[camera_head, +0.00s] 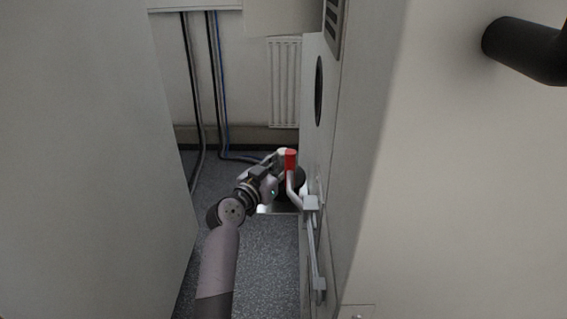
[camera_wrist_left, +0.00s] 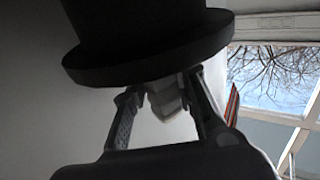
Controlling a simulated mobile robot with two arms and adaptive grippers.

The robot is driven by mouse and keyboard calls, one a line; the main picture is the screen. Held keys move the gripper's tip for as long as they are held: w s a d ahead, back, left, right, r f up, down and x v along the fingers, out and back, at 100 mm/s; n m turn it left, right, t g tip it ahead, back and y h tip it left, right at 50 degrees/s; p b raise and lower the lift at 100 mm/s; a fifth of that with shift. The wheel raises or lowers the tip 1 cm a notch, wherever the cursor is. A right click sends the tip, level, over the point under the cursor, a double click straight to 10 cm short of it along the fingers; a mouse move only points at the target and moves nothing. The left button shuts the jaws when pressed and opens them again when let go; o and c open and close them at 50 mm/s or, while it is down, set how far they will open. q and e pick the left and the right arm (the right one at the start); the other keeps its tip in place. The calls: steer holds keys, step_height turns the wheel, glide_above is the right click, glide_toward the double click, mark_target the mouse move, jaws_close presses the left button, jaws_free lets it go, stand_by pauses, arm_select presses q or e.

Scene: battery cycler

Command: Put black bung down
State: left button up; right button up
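The black bung (camera_wrist_left: 148,45) fills the top of the left wrist view, a wide dark body with a flange at its lower edge. My left gripper (camera_wrist_left: 163,95) is below it, with its two fingers on either side of a light grey piece under the flange, seemingly its grip. In the head view my left gripper (camera_head: 276,172) is low in the gap beside the cabinet, and the dark bung (camera_head: 294,184) shows partly behind it. The far side of the bung is hidden. My right gripper is not in view.
A tall grey cabinet (camera_head: 345,130) stands close right of my left arm, with a red-ended lever (camera_head: 290,159) beside the gripper. A grey panel (camera_head: 90,150) bounds the left. Bare speckled floor (camera_head: 268,265) lies between. Cables and a radiator (camera_head: 284,85) are behind.

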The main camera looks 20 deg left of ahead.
arm_select(q)
steer(key=o, duration=0.3)
steer(key=shift+r, duration=0.1)
steer(key=v, duration=1.2)
steer(key=shift+p, duration=0.3)
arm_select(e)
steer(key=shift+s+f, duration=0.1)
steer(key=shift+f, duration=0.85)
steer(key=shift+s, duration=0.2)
